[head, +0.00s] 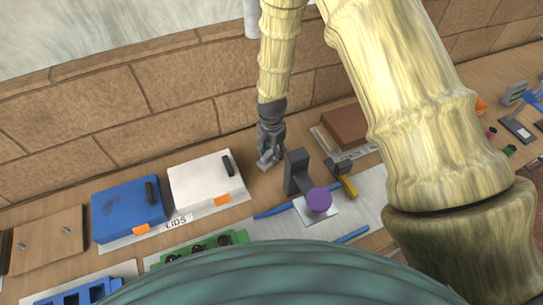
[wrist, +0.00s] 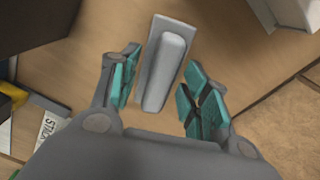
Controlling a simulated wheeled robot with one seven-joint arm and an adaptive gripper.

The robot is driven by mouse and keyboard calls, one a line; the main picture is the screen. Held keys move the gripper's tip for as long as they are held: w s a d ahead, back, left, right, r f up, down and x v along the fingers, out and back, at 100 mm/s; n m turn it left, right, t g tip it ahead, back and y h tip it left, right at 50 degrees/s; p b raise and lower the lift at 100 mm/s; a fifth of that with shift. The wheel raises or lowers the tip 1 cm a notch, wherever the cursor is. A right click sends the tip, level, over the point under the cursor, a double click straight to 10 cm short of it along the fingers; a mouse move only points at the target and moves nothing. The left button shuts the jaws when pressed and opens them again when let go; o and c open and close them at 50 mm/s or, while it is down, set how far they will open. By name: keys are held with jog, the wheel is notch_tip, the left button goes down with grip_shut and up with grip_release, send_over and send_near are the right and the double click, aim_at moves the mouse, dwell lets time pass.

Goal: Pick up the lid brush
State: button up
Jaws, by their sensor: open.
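A grey flat plate with a raised lighter grip (wrist: 165,72), which looks like the lid brush, lies on the wooden table. In the wrist view it sits between the two teal-padded fingers of my gripper (wrist: 160,88), with a gap on each side. In the head view my gripper (head: 269,147) points down close to the table, right of the white box. Only a small light-grey part near the fingertips shows there, and I cannot tell whether it is the brush or a finger.
A white box (head: 203,181) and a blue box (head: 128,210) stand left, by a LIDS label. A grey press-like device with a purple knob (head: 318,200) stands close on the right. A brown block (head: 346,125) lies behind it. A brick wall (head: 165,120) runs along the back.

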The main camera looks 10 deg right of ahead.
aim_at(271, 151)
grip_shut()
jog(key=shift+r, duration=0.1)
dwell(0.4)
notch_tip(271, 151, up, 18)
jog(key=b, duration=0.5)
jog(key=shift+b, duration=0.35)
jog(key=c, duration=0.9)
grip_release()
jog(key=shift+c, duration=0.5)
